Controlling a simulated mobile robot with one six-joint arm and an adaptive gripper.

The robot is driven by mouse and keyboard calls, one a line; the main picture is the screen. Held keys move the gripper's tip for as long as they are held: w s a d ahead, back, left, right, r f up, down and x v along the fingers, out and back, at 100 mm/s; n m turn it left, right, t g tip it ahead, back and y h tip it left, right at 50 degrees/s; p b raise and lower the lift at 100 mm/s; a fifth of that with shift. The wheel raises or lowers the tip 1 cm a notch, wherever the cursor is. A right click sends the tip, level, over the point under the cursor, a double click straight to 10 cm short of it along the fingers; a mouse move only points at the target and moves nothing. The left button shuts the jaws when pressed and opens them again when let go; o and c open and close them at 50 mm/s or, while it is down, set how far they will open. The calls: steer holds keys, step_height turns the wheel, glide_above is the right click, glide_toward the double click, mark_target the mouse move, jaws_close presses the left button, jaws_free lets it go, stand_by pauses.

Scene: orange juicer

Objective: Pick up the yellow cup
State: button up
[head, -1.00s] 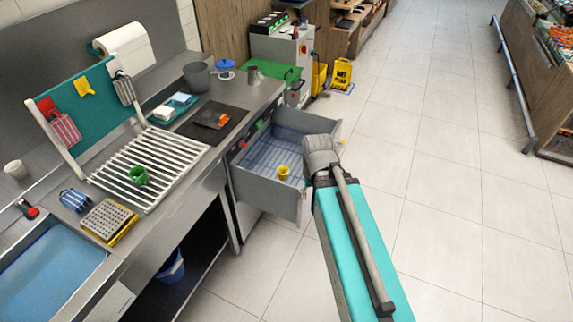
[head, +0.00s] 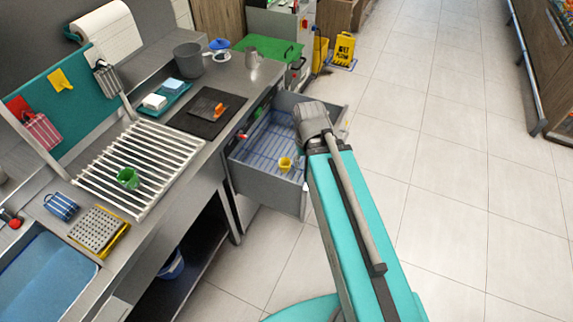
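The yellow cup (head: 285,164) stands inside the open drawer (head: 262,177), near its front wall. The drawer has a blue wire-like bottom. My arm (head: 345,200) reaches in from the lower right, and its grey joint (head: 313,118) lies over the drawer's right side, to the right of the cup. My gripper cannot be made out; it is hidden behind the arm or out of the picture.
A grey pot (head: 188,60), a blue-green tray (head: 165,101) and a dark mat (head: 190,127) are further back. The tiled floor (head: 450,170) to the right is open.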

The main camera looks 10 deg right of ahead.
steer(key=o, duration=0.4)
steer(key=shift+f, duration=0.1)
steer(key=shift+o, duration=1)
steer(key=shift+w+f+b, duration=0.2)
steer(key=shift+w+b, duration=0.1)
steer(key=shift+b, duration=0.05)
steer(key=w+f+n+b, duration=0.9)
steer(key=w+f+b, duration=0.1)
steer(key=w, duration=0.4)
steer(key=w+f+n+b, duration=0.9)
steer(key=w+f+b, duration=0.1)
steer(key=w, duration=0.4)
steer(key=shift+a+f+n+b, duration=0.4)
steer(key=shift+a, duration=0.05)
steer(key=shift+f, duration=0.1)
step_height(320, 180, down, 8)
steer(key=b, duration=0.8)
steer(key=shift+f+b, duration=0.25)
steer(key=shift+b, duration=0.05)
steer(key=shift+f, duration=0.1)
